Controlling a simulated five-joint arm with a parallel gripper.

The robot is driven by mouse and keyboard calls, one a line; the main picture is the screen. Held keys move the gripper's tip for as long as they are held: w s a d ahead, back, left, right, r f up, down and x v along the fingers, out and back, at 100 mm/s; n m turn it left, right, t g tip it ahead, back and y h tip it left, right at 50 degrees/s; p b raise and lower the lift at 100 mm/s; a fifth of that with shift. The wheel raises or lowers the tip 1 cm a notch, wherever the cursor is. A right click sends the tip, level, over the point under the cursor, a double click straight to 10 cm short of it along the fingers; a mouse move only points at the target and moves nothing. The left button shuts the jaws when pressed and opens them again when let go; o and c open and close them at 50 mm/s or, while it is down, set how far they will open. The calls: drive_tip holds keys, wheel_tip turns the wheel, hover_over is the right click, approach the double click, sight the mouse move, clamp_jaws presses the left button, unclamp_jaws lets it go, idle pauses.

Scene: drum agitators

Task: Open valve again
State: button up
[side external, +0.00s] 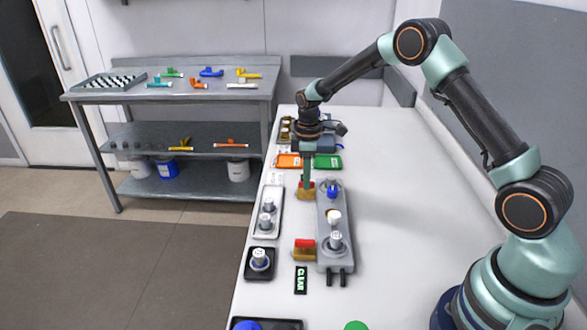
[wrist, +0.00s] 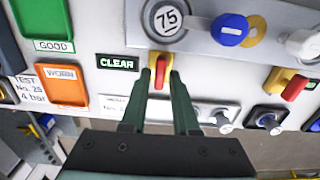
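The far valve, with a red handle and yellow body, stands beside the grey plate (side external: 326,215) in the side external view; its yellow body (side external: 305,195) shows below my gripper (side external: 307,184). In the wrist view its red handle (wrist: 161,74) lies between the fingertips of my gripper (wrist: 161,76), lengthwise along the fingers. The fingers look open, with yellow showing around the handle; firm contact cannot be made out. A second valve with a red handle (side external: 305,243) stands nearer the camera; it also shows in the wrist view (wrist: 294,87). My gripper is apart from it.
A blue knob (side external: 333,190), white knob (side external: 333,216) and silver knob (side external: 336,240) stand on the plate. A white knob panel (side external: 267,212) lies left. Orange (side external: 289,161) and green (side external: 328,161) trays lie beyond. The bench's right side is clear.

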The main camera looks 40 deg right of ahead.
wheel_tip(320, 180, up, 12)
drive_tip(key=shift+f, duration=0.15)
idle(0.4)
drive_tip(key=s+a+r+m+t, duration=0.3)
drive_tip(key=s+r+m, duration=0.1)
drive_tip(key=s+r, duration=0.6)
drive_tip(key=s+a+m+t, duration=0.2)
drive_tip(key=s+m, duration=0.3)
drive_tip(key=s, duration=0.6)
drive_tip(key=shift+s+a+f+t, duration=0.15)
drive_tip(key=shift+s+a+t, duration=0.1)
drive_tip(key=shift+a+t, duration=0.05)
